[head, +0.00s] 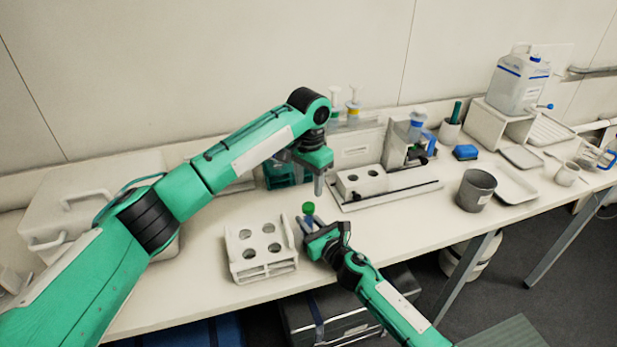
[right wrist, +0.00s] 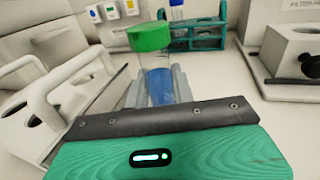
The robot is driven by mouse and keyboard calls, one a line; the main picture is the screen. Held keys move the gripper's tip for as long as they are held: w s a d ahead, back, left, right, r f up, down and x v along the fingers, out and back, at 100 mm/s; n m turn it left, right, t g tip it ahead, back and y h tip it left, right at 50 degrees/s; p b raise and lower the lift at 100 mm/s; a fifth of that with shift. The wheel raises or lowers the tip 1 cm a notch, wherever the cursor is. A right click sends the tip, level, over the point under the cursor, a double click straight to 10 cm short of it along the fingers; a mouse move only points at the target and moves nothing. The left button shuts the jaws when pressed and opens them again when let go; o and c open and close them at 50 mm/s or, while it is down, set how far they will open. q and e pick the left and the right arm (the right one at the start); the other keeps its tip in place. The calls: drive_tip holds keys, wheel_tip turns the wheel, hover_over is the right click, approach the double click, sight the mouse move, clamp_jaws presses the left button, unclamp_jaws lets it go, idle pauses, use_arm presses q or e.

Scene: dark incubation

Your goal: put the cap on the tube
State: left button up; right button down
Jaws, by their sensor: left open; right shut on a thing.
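A clear tube with blue liquid (right wrist: 160,86) stands roughly upright between the fingers of my right gripper (head: 308,224), which is shut on it. The green cap (head: 308,208) sits at the tube's top; it also shows in the right wrist view (right wrist: 150,38), slightly tilted there. I cannot tell whether it is screwed tight. My left gripper (head: 318,187) is open and empty, pointing down a little above and right of the cap, apart from it.
A white rack with round holes (head: 235,268) stands just left of the right gripper. A white block with holes (head: 362,184) is behind to the right. A teal rack (right wrist: 205,41) holds a blue-capped tube (right wrist: 178,12). A grey cup (head: 475,190) stands farther right.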

sight(308, 206)
use_arm(q)
drive_tip(key=n, duration=0.6)
drive_tip(key=shift+r, duration=0.2)
drive_tip(key=n, duration=0.6)
drive_tip(key=shift+r, duration=0.2)
drive_tip(key=shift+f, duration=0.1)
drive_tip(key=shift+f, duration=3.95)
drive_tip(key=c, duration=1)
drive_tip(key=shift+c, duration=0.2)
